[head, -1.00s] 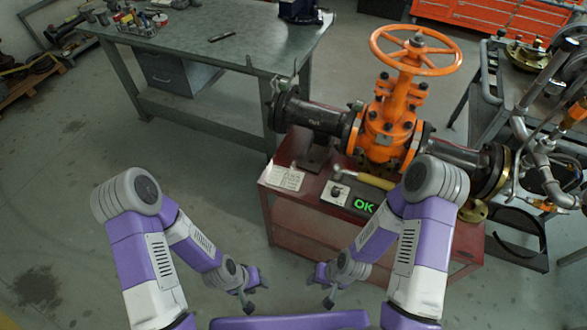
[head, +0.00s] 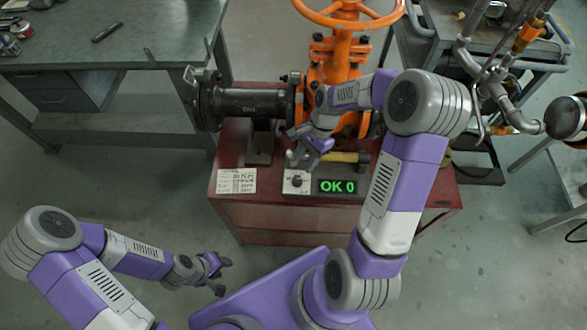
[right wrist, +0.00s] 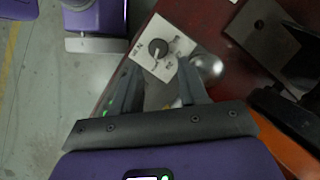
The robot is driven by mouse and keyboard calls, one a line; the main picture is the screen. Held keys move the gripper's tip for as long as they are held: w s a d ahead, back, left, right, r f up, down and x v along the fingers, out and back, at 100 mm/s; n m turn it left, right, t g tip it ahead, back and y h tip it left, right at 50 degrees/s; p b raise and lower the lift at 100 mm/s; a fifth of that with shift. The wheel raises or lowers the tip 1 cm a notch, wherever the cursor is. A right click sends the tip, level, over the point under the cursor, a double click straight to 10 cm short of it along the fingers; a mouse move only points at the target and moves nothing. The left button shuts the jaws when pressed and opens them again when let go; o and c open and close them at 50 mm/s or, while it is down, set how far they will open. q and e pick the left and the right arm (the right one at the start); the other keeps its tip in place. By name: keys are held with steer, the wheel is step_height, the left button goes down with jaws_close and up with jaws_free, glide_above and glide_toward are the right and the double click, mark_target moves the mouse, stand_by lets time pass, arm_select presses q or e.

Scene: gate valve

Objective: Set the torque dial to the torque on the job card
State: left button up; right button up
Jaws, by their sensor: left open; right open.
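The torque dial is a dark round knob (head: 297,181) on a pale plate at the front of the red cart; in the right wrist view the knob (right wrist: 158,48) lies just beyond my fingertips. My left gripper (head: 222,275) is open and empty, low in front of the cart.
The orange gate valve (head: 335,75) with its handwheel stands on the red cart (head: 285,212) behind the dial. A green workbench (head: 120,50) stands at left.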

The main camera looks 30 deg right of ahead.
mark_target(297, 179)
steer(key=b+x, duration=0.2)
steer(key=x, duration=0.5)
steer(key=shift+s+a+b, duration=0.1)
steer(key=shift+s+b, duration=0.1)
steer(key=shift+b, duration=0.1)
steer(key=c, duration=0.7)
steer(key=shift+c, duration=0.2)
